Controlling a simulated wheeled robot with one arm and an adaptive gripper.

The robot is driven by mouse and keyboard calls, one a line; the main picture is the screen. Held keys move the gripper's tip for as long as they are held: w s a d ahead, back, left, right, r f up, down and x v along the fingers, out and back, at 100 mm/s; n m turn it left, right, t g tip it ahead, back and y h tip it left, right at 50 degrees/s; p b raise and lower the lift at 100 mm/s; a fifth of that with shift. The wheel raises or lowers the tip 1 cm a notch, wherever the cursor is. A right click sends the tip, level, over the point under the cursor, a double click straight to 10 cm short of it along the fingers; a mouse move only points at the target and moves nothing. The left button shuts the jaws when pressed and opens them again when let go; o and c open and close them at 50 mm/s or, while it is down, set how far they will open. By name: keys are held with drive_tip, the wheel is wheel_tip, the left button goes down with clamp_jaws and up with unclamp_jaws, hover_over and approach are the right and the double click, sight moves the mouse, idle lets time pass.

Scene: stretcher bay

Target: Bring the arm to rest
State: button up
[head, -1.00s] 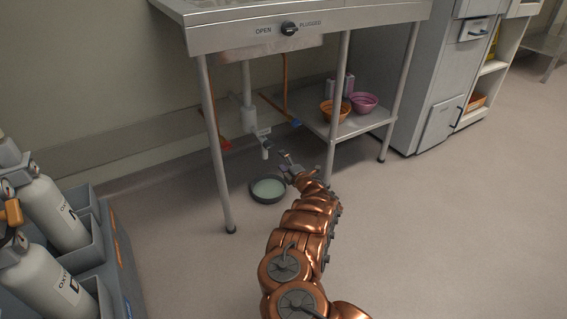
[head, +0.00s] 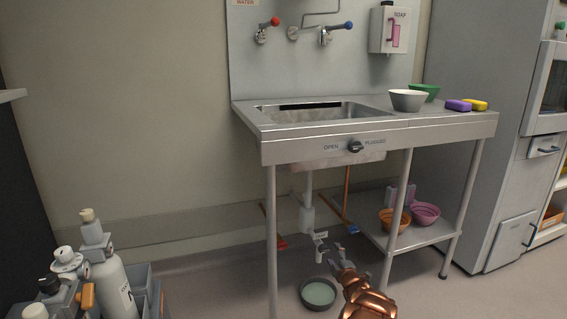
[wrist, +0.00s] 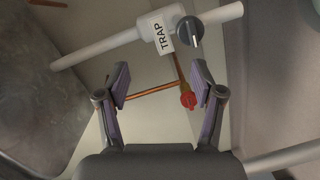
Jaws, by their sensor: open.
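My copper-coloured arm (head: 368,300) reaches in from the bottom of the head view, under the metal sink (head: 310,112). My gripper (head: 333,254) is near the pipework below the basin, just above a round grey pan (head: 319,293) of pale liquid on the floor. In the wrist view my gripper (wrist: 163,88) has its two purple-padded fingers well apart with nothing held between them. A white pipe marked TRAP (wrist: 164,32) with a grey knob (wrist: 189,32) lies beyond the fingertips. A red valve handle (wrist: 188,100) on a copper pipe shows farther back, between the fingers.
Sink legs (head: 272,240) stand close on both sides of my arm. A low shelf (head: 425,234) at right holds an orange bowl (head: 394,221) and a pink bowl (head: 426,213). Gas cylinders (head: 110,285) stand at lower left. A grey cabinet (head: 480,150) is at right.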

drive_tip(key=s+a+r+m+g+p, duration=0.2)
drive_tip(key=a+r+m+p, duration=0.3)
drive_tip(key=r, duration=0.6)
drive_tip(key=s+a+r+m+g+p, duration=0.15)
drive_tip(key=a+r+p, duration=0.35)
drive_tip(key=r, duration=0.5)
drive_tip(key=s+a+r+m+g+p, duration=0.1)
drive_tip(key=s+a+r+g+p, duration=0.15)
drive_tip(key=s+r+p, duration=0.4)
drive_tip(key=s+a+r+m+g+p, duration=0.1)
drive_tip(key=s+r+m+g+p, duration=0.15)
drive_tip(key=s+r, duration=0.65)
drive_tip(key=s+d+r+m+g+h+p, duration=0.1)
drive_tip(key=s+r+p, duration=0.6)
drive_tip(key=s, duration=1)
drive_tip(key=s+d+r+m+g+h+p, duration=0.1)
drive_tip(key=s+d+r+m+g+p, duration=0.2)
drive_tip(key=s+d+r+g+p, duration=0.3)
drive_tip(key=s+d+r+m+g+h+p, duration=0.1)
drive_tip(key=s+r+p, duration=0.7)
drive_tip(key=s, duration=2)
wheel_tip(320, 180, up, 6)
drive_tip(key=d+m+g, duration=0.1)
drive_tip(key=d+g, duration=0.1)
drive_tip(key=d, duration=0.1)
drive_tip(key=shift+m, duration=0.4)
